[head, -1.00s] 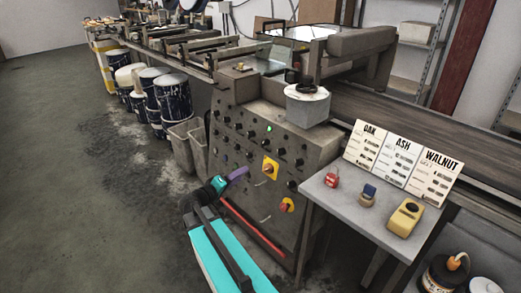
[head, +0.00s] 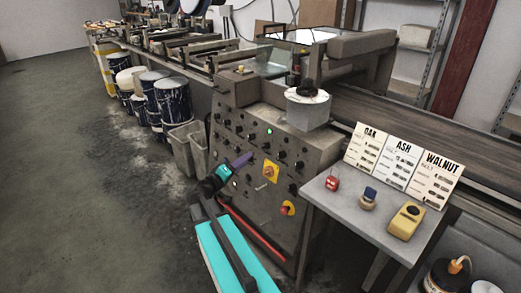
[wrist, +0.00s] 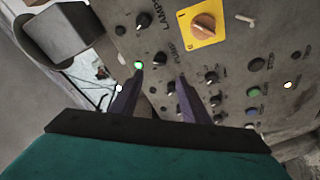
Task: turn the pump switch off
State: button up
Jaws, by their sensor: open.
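The grey control panel (head: 225,140) carries rows of dark knobs and small lamps. In the wrist view a label reading PUMP (wrist: 178,46) is printed on the panel, and a dark rotary knob (wrist: 160,58) sits beside it. A lit green lamp (wrist: 138,65) is just left of this knob. I cannot tell the knob's setting for sure. My gripper (wrist: 158,79) is open and empty, its two purple fingers pointing at the panel on either side of the area below the knob. In the head view my gripper (head: 242,160) is at the panel's left part; contact is unclear.
A yellow plate with an orange rotary switch (wrist: 204,26) is right of the label; it also shows in the head view (head: 270,171). A red bar (head: 255,235) runs along the panel's bottom. Grey bins (head: 187,148) stand left. A small table (head: 345,205) stands right.

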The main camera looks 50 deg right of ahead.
aim_at(263, 147)
jog(key=d, duration=0.4)
jog(key=w+d+p, duration=0.1)
jog(key=d, duration=0.6)
jog(key=shift+w+d, duration=0.2)
jog(key=shift+d, duration=0.15)
